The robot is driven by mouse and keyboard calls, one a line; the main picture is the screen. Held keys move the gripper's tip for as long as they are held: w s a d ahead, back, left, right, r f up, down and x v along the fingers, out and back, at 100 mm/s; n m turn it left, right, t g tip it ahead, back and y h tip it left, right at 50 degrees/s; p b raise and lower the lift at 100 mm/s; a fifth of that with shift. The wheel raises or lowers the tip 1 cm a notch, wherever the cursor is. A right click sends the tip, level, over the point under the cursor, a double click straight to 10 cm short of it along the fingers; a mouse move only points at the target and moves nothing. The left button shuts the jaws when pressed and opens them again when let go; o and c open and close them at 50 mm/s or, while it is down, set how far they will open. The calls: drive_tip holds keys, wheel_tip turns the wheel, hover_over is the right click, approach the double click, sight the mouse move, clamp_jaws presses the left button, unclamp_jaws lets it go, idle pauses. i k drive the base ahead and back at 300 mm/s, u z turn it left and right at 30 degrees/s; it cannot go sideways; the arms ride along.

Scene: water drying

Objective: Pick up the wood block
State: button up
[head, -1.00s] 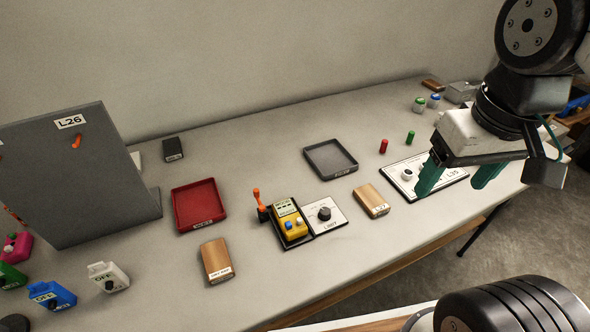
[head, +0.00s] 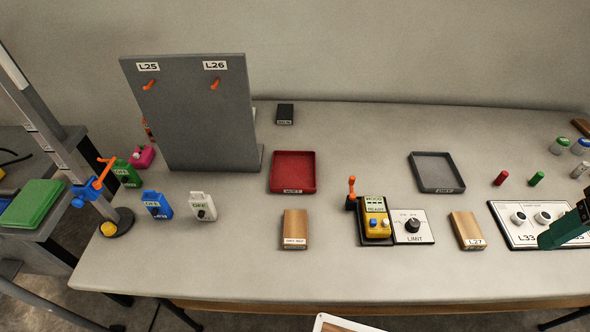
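Two wood blocks lie flat on the grey table in the head view. One wood block (head: 295,226) is in front of the red tray, with a small white label I cannot read. The other wood block (head: 466,228), labelled L27, is right of the LIMIT dial box. My gripper (head: 564,230) shows only in part at the right edge, over the white L33 panel. One green finger is in view and the rest is cut off; a second ago both fingers stood apart with nothing between them.
A red tray (head: 293,172) and a dark grey tray (head: 437,173) stand behind the blocks. A yellow control box (head: 376,218) with an orange lever and a dial box (head: 412,226) sit between them. A tall grey board (head: 193,115) stands at left. The front table strip is clear.

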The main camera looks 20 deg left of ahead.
sight(468, 232)
drive_tip(key=z, duration=1.95)
drive_tip(key=k, duration=0.8)
drive_tip(key=u, duration=1.8)
